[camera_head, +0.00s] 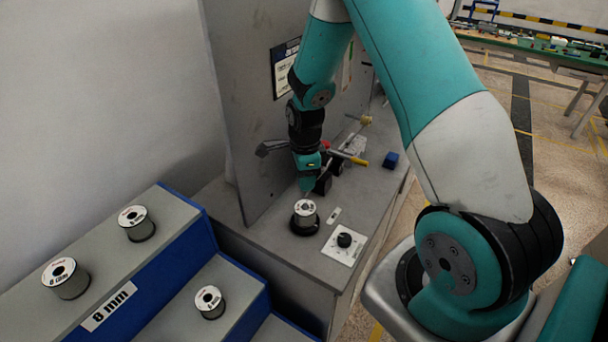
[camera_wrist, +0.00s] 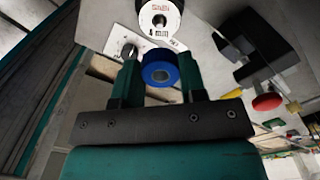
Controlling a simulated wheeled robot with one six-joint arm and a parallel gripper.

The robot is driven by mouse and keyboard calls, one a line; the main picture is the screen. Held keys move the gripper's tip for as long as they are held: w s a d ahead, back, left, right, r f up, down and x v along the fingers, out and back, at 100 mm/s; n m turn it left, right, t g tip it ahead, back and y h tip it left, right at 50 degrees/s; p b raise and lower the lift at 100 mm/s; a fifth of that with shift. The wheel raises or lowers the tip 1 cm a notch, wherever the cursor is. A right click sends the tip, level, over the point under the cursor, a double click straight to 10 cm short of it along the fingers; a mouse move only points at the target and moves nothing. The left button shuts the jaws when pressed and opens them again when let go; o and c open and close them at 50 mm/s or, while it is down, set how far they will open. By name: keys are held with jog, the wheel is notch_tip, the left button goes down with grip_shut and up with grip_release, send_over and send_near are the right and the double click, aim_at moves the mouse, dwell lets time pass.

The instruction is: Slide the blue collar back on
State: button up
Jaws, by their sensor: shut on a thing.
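The blue collar (camera_wrist: 160,70) is a short ring with a grey bore, held between the two fingers of my gripper (camera_wrist: 160,78) in the wrist view. In the head view my gripper (camera_head: 306,184) points down over the bench, and I cannot make out the collar there. A white-flanged wire spool (camera_head: 306,209) sits on a round black base just below my fingertips. The same spool (camera_wrist: 159,17) shows beyond the collar in the wrist view, labelled 8 mm. The collar appears apart from it. A spindle on the spool cannot be made out.
A white plate with a black knob (camera_head: 344,241) lies in front of the spool. Black fixtures and a yellow-handled lever (camera_head: 350,157) stand behind my gripper, with a blue block (camera_head: 390,160) to their right. An upright grey panel (camera_head: 240,110) borders the left. Stepped shelves (camera_head: 160,265) hold several spools.

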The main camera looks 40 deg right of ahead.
aim_at(304, 203)
jog(key=shift+f, duration=0.1)
jog(key=shift+a+f+b, duration=0.1)
jog(key=shift+f+b, duration=2.05)
jog(key=shift+f, duration=0.7)
jog(key=shift+f+b, duration=1)
jog(key=shift+f, duration=0.4)
jog(key=o, duration=1)
jog(key=shift+r, duration=0.1)
notch_tip(304, 203, up, 17)
jog(key=b, duration=0.2)
jog(key=shift+r+b, duration=0.2)
jog(key=shift+b, duration=0.15)
